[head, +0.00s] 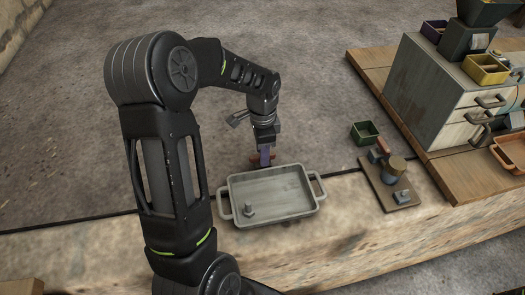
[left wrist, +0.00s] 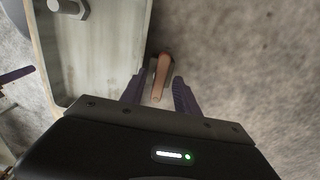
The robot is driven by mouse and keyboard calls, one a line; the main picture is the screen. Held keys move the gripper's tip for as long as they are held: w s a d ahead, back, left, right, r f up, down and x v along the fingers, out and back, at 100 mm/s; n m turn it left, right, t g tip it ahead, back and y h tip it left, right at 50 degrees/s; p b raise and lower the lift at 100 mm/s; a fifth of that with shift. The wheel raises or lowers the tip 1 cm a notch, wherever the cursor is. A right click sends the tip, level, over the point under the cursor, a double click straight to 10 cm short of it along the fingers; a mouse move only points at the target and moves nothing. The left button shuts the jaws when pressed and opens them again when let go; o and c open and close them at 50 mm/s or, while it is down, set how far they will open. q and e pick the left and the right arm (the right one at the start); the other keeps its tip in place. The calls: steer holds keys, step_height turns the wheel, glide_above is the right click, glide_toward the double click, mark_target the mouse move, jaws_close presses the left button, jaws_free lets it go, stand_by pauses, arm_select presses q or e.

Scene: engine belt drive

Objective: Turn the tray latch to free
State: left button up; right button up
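The grey tray (head: 290,190) rests on the stone ledge with a handle at each end. A small reddish-brown latch (head: 254,160) sits at its back edge, partly hidden by my left gripper (head: 265,156), which points down there. In the left wrist view the latch (left wrist: 162,75) lies beside the tray wall (left wrist: 145,45). It lies between the two purple fingers of my left gripper (left wrist: 160,90), with a gap on each side, so the gripper is open. At the left edge of that view, a purple strip resembles one finger of my right gripper (left wrist: 17,75); the rest is cut off.
A grey bolt (head: 249,210) stands inside the tray near its left end. Right of the tray are a small board (head: 385,185) with parts on it and a green bin (head: 364,132). A cabinet (head: 430,85) with drawers stands farther right. Ground behind the tray is clear.

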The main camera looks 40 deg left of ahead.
arm_select(q)
steer(key=shift+r, duration=0.1)
steer(key=shift+r, duration=3.8)
